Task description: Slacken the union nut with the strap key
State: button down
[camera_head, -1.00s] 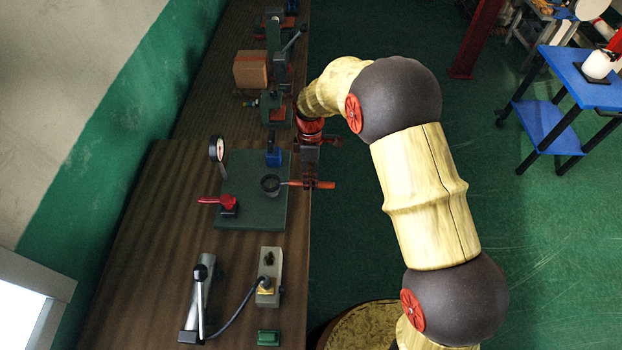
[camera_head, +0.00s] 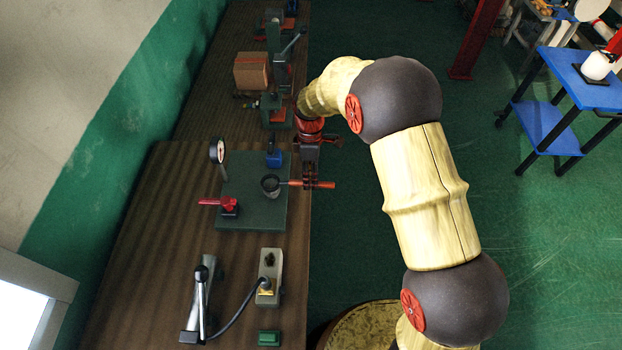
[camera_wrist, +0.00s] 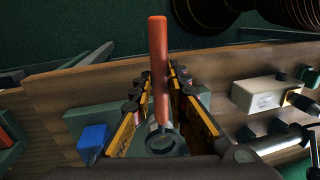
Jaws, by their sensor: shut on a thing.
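The strap key has an orange handle (camera_head: 325,185) and a dark round loop (camera_head: 270,184) at its left end. The loop sits over the green base plate (camera_head: 250,217), and the handle points right, past the bench edge. I cannot make out the union nut apart from the loop. My gripper (camera_head: 311,183) is shut on the handle. In the wrist view, the orange handle (camera_wrist: 158,62) stands between the yellow-sided fingers of my gripper (camera_wrist: 158,88), with the ring-shaped loop (camera_wrist: 163,143) below it, partly hidden by the gripper.
On the plate are a blue block (camera_head: 274,158) and a red lever (camera_head: 217,203); a dial gauge (camera_head: 217,150) stands at its left. Nearer are a grey box (camera_head: 270,262) with a cable and a metal lever device (camera_head: 200,298). A cardboard box (camera_head: 251,70) stands farther back.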

jog(key=shift+r, duration=0.1)
jog(key=shift+r+p, duration=1.55)
jog(key=shift+r, duration=0.95)
jog(key=shift+f, duration=0.1)
